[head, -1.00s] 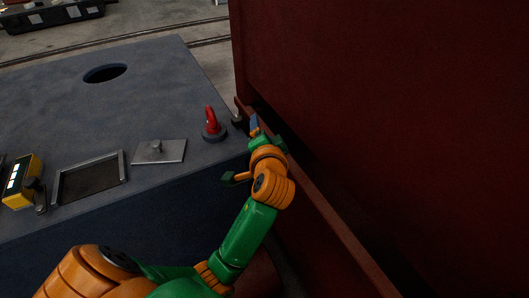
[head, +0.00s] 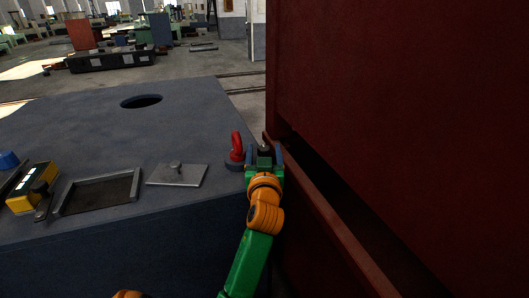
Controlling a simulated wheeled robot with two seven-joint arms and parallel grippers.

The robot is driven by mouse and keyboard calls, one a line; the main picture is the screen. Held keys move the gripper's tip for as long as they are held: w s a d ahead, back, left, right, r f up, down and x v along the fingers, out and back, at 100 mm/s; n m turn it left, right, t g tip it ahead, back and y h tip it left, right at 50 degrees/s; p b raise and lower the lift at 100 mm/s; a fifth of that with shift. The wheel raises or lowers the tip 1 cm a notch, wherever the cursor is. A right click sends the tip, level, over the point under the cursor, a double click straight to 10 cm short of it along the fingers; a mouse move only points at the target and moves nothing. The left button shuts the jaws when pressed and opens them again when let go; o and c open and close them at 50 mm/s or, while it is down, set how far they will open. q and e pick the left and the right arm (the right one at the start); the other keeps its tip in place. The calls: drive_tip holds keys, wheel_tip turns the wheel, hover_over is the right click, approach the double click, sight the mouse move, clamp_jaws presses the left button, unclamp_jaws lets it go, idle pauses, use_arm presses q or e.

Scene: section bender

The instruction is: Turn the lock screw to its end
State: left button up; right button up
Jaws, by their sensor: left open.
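A small dark screw with a greyish top (head: 264,147), which looks like the lock screw, stands at the right end of the blue-grey machine top, beside the dark red wall. My left gripper (head: 264,156) is at it, open, with one finger to its left and one to its right in the picture. The gripper hides the lower part of the screw, and I cannot tell whether the fingers touch it. My right gripper is not in view.
A tall dark red wall (head: 400,110) bounds the right side. A plate with a knob (head: 177,175), an open frame (head: 98,191) and a yellow box (head: 35,187) lie on the machine top (head: 90,135).

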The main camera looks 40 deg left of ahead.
use_arm(q)
clamp_jaws()
drive_tip(key=shift+f, duration=0.15)
drive_tip(key=shift+w+d+f+n+g+y+b, duration=0.1)
drive_tip(key=shift+n+g+y+b, duration=0.35)
drive_tip(key=shift+b, duration=0.3)
drive_tip(key=shift+r+n+g+y, duration=0.2)
drive_tip(key=shift+n+g+y, duration=0.05)
drive_tip(key=shift+g, duration=0.1)
unclamp_jaws()
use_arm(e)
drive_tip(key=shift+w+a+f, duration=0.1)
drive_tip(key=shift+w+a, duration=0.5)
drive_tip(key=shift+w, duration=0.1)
